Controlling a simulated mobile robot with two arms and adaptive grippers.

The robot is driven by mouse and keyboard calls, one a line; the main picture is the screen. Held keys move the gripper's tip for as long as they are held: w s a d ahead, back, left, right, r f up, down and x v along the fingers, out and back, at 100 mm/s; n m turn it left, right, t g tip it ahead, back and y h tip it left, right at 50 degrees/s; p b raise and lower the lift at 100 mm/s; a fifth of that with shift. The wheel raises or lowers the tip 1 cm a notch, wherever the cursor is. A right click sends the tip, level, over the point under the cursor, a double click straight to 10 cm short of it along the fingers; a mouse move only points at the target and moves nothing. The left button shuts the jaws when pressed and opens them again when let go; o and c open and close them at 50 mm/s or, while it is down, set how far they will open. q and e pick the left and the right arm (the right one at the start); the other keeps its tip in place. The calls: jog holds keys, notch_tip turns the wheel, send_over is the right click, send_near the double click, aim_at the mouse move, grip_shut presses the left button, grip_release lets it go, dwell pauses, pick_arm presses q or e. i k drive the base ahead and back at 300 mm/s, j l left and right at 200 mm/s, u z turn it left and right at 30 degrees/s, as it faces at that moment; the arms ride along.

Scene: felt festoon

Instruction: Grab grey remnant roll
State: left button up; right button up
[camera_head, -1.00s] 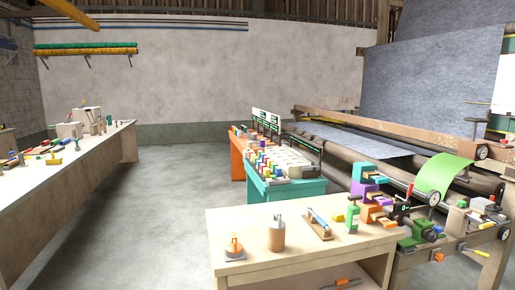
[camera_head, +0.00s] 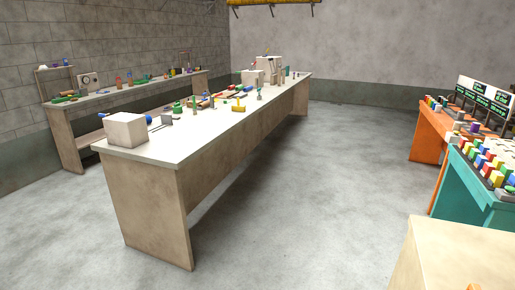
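I cannot make out a grey remnant roll in the head view. Several small tools and parts lie on the long pale table (camera_head: 222,122), too small to name for certain. Neither my left nor my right gripper is in view.
A white block (camera_head: 126,130) sits at the table's near end. A second bench (camera_head: 128,92) stands along the block wall. An orange table (camera_head: 428,140) and a teal table (camera_head: 470,192) stand at right, above a pale tabletop (camera_head: 462,255). The grey floor (camera_head: 310,200) between is clear.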

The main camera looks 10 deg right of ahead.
aim_at(461, 114)
jog(key=i+z, duration=0.2)
jog(key=i, duration=0.35)
jog(key=i+z, duration=0.2)
jog(key=i, duration=0.3)
jog(key=i+j+z, duration=0.2)
jog(key=i, duration=0.35)
jog(key=i+j+z, duration=0.2)
jog(key=i, duration=0.3)
jog(key=i+z, duration=0.2)
jog(key=i, duration=0.5)
jog(key=i+z, duration=0.2)
jog(key=i, duration=0.45)
jog(key=i+j+z, duration=0.2)
jog(key=i, duration=0.5)
jog(key=i+l+z, duration=0.25)
jog(key=i+z, duration=0.25)
jog(key=i, duration=0.15)
jog(key=i+z, duration=0.45)
jog(key=i, duration=0.2)
jog(key=i+l+u, duration=0.3)
jog(key=i+l, duration=0.65)
jog(key=i, duration=0.05)
